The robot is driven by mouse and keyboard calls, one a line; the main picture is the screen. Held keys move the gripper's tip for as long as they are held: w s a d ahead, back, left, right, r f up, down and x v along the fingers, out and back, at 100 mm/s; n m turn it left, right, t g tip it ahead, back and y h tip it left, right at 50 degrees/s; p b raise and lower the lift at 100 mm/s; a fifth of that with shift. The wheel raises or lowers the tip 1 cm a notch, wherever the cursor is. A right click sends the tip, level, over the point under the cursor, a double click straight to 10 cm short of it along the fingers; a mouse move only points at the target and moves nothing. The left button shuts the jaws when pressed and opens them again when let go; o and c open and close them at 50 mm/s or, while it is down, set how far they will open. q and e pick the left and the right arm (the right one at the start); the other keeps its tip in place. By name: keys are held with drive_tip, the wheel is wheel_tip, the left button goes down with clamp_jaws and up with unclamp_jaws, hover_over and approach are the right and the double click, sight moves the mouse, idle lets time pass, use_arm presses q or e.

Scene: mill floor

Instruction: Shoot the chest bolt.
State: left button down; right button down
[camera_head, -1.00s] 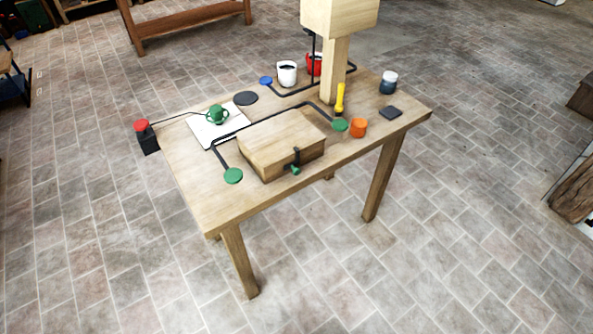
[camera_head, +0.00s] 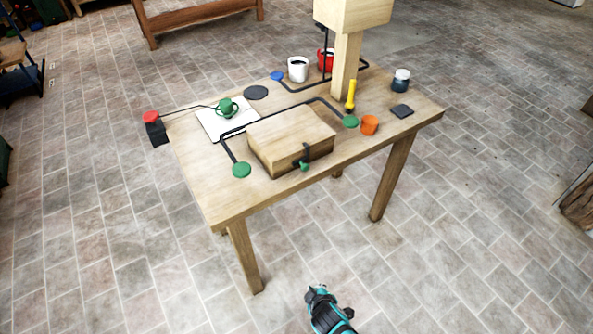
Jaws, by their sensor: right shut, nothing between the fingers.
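The wooden chest (camera_head: 285,137) sits near the front edge of the wooden table (camera_head: 222,200), its lid down. On its front face is a black fitting (camera_head: 307,152) with a small green knob (camera_head: 304,166), which looks like the bolt. Whether the bolt is drawn or shot is too small to tell. My right gripper (camera_head: 318,290) shows at the bottom of the view, teal and black, shut and empty. It is well in front of the table and apart from the chest. My left gripper is out of view.
A black rail with green discs (camera_head: 241,170) runs around the chest. The floor before the table is clear.

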drive_tip(key=w+a+r+n+t, duration=0.1)
drive_tip(key=w+r, duration=0.3)
drive_tip(key=r, duration=0.6)
drive_tip(key=w+a+r+n+t, duration=0.1)
drive_tip(key=w+a+r+t, duration=0.2)
drive_tip(key=r, duration=0.7)
drive_tip(key=w+a+r+n+t, duration=0.1)
drive_tip(key=w+a+r+t, duration=0.2)
drive_tip(key=w+r, duration=0.3)
wheel_tip(320, 180, up, 4)
drive_tip(key=shift+w+a+r+h+b, duration=0.2)
drive_tip(key=shift+a+r+h+b, duration=0.05)
drive_tip(key=shift+a+h+b, duration=0.2)
drive_tip(key=b, duration=0.6)
approach(304, 165)
drive_tip(key=w+a, duration=0.4)
drive_tip(key=a, duration=0.1)
drive_tip(key=shift+w+d+f+b, duration=0.5)
drive_tip(key=shift+w+d+f, duration=0.35)
drive_tip(key=shift+w+d, duration=0.25)
drive_tip(key=shift+w+d+f, duration=0.15)
drive_tip(key=shift+w+d, duration=0.05)
drive_tip(key=shift+d, duration=0.15)
